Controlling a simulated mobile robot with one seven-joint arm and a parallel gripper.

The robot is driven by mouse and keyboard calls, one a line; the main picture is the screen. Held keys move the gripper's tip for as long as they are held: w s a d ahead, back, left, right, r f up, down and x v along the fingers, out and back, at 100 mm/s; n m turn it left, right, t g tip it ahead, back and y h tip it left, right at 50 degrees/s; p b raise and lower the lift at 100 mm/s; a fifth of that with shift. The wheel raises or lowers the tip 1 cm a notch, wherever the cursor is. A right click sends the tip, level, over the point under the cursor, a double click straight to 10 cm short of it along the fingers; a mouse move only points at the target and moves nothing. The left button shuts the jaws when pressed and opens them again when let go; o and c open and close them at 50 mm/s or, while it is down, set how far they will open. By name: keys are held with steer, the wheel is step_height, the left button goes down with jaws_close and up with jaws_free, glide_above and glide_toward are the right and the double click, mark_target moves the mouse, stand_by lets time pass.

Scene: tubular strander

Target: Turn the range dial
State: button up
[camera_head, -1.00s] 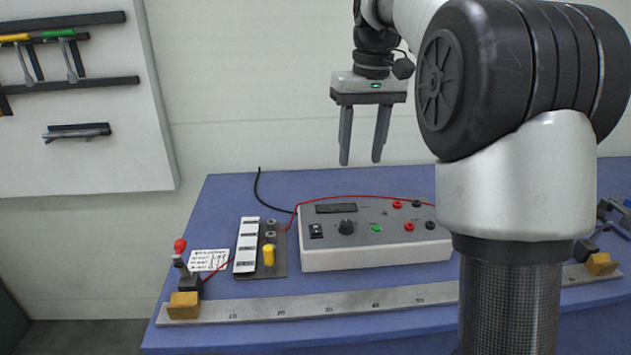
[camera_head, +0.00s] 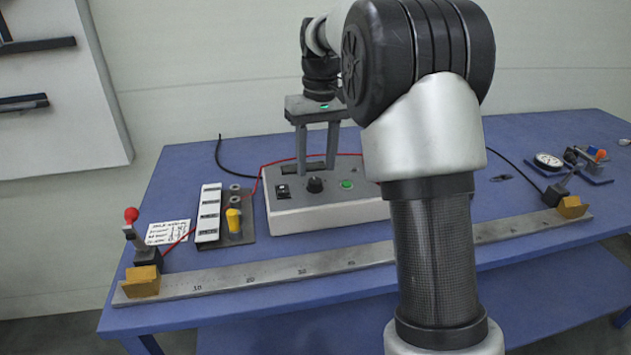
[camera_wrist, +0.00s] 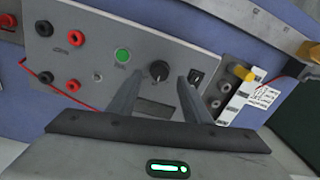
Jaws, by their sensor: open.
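The range dial (camera_head: 315,185) is a black knob on the sloped top of the grey instrument box (camera_head: 330,216), between a black rocker switch (camera_head: 283,191) and a green button (camera_head: 347,184). My gripper (camera_head: 316,174) is open and points down over the box, its fingertips close to the dial in the head view. In the wrist view the dial (camera_wrist: 159,70) shows between and just beyond the two open fingers (camera_wrist: 160,78). The fingers are apart from each other with nothing between them. I cannot tell whether a fingertip touches the box.
A long metal ruler bar (camera_head: 230,280) runs along the table front. A board with a yellow plug (camera_head: 233,220) stands left of the box. Red and black sockets (camera_wrist: 73,62) sit on the box. A red lead (camera_head: 262,180) lies behind it.

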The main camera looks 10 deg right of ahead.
mark_target(315, 181)
steer(key=shift+f+b, duration=0.35)
steer(key=shift+f, duration=1.6)
steer(key=c, duration=1)
steer(key=shift+a, duration=0.1)
steer(key=shift+c, duration=0.2)
